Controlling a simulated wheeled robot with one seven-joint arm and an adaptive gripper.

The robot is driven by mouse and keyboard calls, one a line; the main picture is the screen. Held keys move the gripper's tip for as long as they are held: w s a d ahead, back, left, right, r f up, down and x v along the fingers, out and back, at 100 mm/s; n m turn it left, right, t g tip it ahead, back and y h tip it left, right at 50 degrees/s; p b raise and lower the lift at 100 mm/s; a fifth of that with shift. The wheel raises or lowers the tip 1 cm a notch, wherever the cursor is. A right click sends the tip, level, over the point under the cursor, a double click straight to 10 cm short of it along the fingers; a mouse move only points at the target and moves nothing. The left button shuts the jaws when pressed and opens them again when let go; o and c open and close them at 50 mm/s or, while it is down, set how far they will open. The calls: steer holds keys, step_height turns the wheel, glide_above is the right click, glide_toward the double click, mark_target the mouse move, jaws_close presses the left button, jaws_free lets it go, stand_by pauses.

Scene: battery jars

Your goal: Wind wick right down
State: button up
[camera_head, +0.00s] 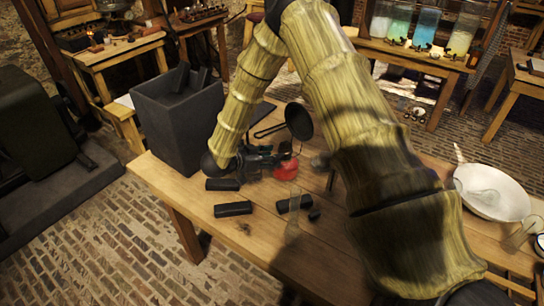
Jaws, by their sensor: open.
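A small red object (285,169), perhaps the lamp, stands on the wooden table right by my gripper's fingers. It is small and partly covered, so I cannot make out a wick or a winding knob. My gripper (276,157) is black and reaches in from the left, low over the table. Its fingers are open at the red object's upper left side. I cannot tell whether they touch it. A clear glass chimney or tube (293,222) stands in front of the red object. My arm crosses the picture and hides the table's middle right.
A dark grey bin (165,135) holding black slabs stands left of my gripper. Black blocks (233,209) lie along the front. A dark round pan-like thing (298,121) is behind the red object. A white bowl (508,199) sits at the right. The table's front left corner is bare.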

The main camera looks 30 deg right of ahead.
steer(key=w+v, duration=0.1)
steer(key=v, duration=1)
steer(key=shift+s, duration=0.5)
steer(key=shift+a, duration=0.15)
